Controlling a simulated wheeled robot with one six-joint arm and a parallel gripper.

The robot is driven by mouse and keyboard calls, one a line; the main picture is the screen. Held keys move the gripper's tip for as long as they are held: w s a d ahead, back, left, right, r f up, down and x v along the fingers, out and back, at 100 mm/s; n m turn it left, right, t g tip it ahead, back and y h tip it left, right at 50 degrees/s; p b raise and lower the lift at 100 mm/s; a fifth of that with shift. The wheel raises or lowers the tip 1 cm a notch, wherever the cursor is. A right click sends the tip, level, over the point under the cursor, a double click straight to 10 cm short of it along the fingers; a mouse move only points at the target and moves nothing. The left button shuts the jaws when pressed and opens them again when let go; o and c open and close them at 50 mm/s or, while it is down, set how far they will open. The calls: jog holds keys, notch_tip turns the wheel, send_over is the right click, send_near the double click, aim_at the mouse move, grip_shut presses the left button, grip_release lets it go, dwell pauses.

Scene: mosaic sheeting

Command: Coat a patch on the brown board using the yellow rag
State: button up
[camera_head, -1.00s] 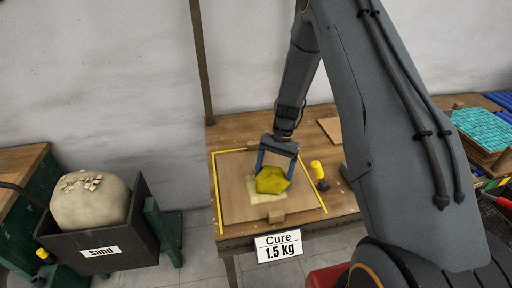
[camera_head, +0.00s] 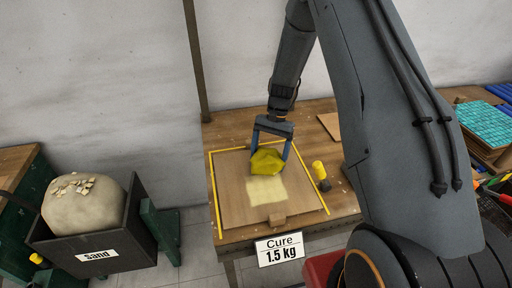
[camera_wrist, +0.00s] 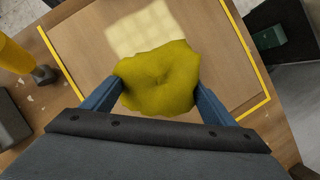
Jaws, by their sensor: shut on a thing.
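The brown board (camera_head: 232,203) lies on the bench inside a yellow outline. A pale cream patch (camera_head: 266,190) shows near its middle; it also shows in the wrist view (camera_wrist: 146,30). My gripper (camera_head: 268,156) is shut on the yellow rag (camera_head: 265,163), which is bunched between the two blue fingers. In the wrist view the rag (camera_wrist: 160,80) fills the space between the fingers and overlaps the near edge of the patch. In the head view the rag is just behind the patch's far edge. I cannot tell whether the rag touches the board.
A yellow-topped bottle or tool (camera_head: 320,175) stands right of the board. A bin marked "Sand" (camera_head: 97,254) stands left. Teal mosaic sheets (camera_head: 484,124) lie at right.

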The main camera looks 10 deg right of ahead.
aim_at(267, 156)
jog(key=shift+r+p, duration=1.05)
jog(key=shift+r, duration=1.45)
